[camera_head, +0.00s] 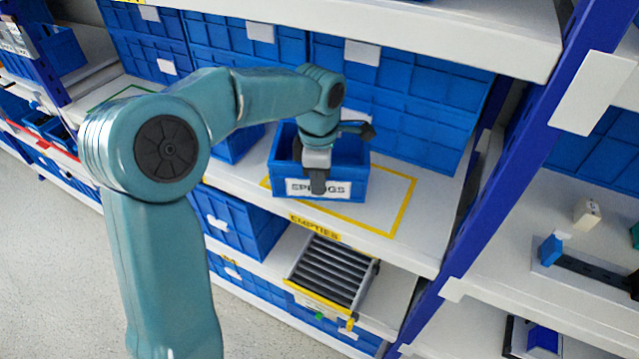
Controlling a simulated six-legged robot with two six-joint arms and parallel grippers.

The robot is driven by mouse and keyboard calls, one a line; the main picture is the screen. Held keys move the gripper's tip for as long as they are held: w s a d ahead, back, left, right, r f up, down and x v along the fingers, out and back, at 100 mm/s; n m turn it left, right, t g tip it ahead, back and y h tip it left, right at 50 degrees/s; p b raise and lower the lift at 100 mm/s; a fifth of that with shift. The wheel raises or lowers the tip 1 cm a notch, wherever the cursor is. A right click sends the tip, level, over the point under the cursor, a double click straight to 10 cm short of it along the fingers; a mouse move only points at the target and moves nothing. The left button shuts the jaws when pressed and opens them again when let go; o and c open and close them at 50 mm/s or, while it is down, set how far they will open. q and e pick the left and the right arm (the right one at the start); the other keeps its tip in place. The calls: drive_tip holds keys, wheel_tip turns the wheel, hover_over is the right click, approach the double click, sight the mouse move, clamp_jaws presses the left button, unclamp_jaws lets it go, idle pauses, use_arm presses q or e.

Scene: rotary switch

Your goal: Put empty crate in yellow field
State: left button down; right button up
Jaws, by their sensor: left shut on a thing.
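A small blue crate (352,166) with a white label reading SPRINGS is on the middle shelf, in the left part of the yellow-outlined field (388,198). Its front wall is near the field's front line. My left gripper (318,178) is shut on the crate's front wall, with one finger in front of the label. The crate's inside is partly hidden by my gripper, and I see no contents in the part that shows. I cannot tell whether its base touches the shelf. My right gripper is not in view.
Large blue bins (410,125) stand behind the field. Another blue crate (236,146) stands to the left. A yellow EMPTIES label (315,227) is on the shelf edge. A roller rack (333,271) sits below, and a blue upright (480,215) bounds the shelf at right.

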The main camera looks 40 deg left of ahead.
sight(320, 198)
use_arm(q)
drive_tip(key=shift+f, duration=0.85)
drive_tip(key=shift+w+f+p, duration=0.35)
drive_tip(key=shift+f+p, duration=0.15)
drive_tip(key=shift+f, duration=0.1)
drive_tip(key=shift+s, duration=0.1)
drive_tip(key=shift+f+b, duration=0.25)
drive_tip(key=shift+b, duration=0.1)
drive_tip(key=c, duration=1.1)
unclamp_jaws()
drive_tip(key=shift+r, duration=0.1)
